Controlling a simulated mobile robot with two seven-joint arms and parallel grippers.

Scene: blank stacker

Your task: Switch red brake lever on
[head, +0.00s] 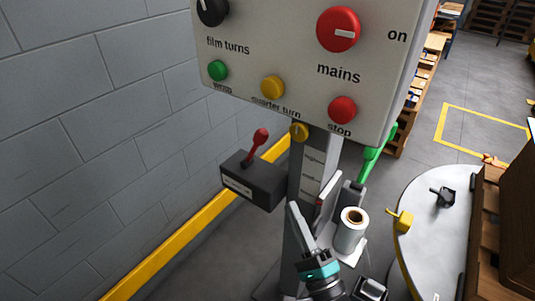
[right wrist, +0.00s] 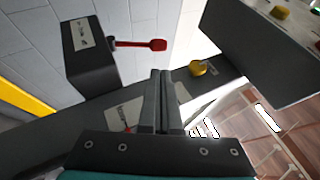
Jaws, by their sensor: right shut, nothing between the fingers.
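The red brake lever (head: 261,135) sticks up from a dark box (head: 252,182) on the left side of the grey post, leaning slightly right. In the right wrist view the red lever (right wrist: 157,45) points right from the dark box (right wrist: 92,60), beyond the fingertips. My right gripper (head: 294,208) is in front of the post, below and to the right of the lever. Its fingers (right wrist: 162,73) are shut together with nothing between them and do not touch the lever. My left gripper is not in view.
A control panel (head: 300,60) with knobs and buttons tops the post (head: 312,165). A green lever (head: 372,155) and a film roll (head: 351,230) are right of the post. A round turntable (head: 425,235) is farther right. A block wall (head: 90,130) stands at left.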

